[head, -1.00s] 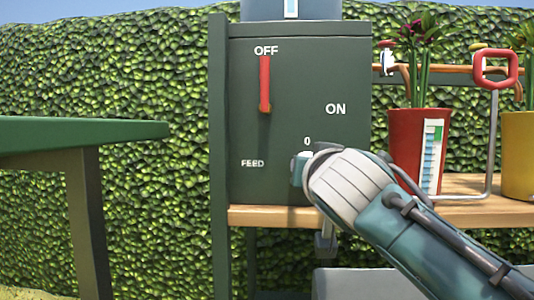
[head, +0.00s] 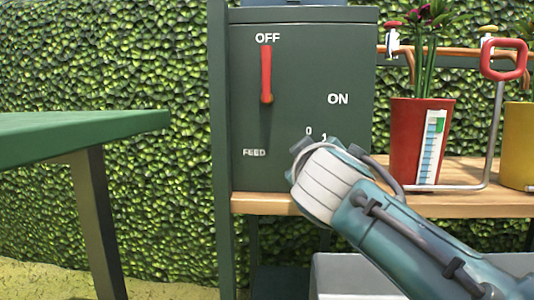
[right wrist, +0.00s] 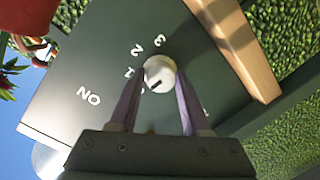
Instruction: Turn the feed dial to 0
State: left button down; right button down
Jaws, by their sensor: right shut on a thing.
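The feed dial (right wrist: 160,70) is a round pale knob on the dark green panel (right wrist: 80,65). Its dark mark points to the lower left in the right wrist view, toward a partly hidden numeral, probably the 0. The numerals 1, 2 and 3 run around it. My right gripper (right wrist: 159,80) has a finger on each side of the dial and is shut on it. In the head view my right gripper (head: 325,165) covers the dial; the 0 and part of the 1 show above. My left gripper is not in view.
A red lever (head: 266,75) stands at OFF above the FEED label. A red pot (head: 408,140) with a gauge and a yellow pot (head: 519,150) stand on the wooden shelf (head: 460,200) at right. A green table (head: 80,135) is at left, before a hedge.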

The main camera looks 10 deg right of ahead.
jog(key=shift+f+n, duration=0.3)
jog(key=shift+n, duration=0.2)
jog(key=c, duration=0.6)
grip_release()
jog(key=shift+o, duration=0.8)
jog(key=shift+r, duration=0.1)
jog(key=shift+o, duration=0.3)
jog(key=shift+w+r, duration=0.15)
jog(key=p+v, duration=0.4)
jog(key=v, duration=0.6)
jog(key=shift+p, duration=0.3)
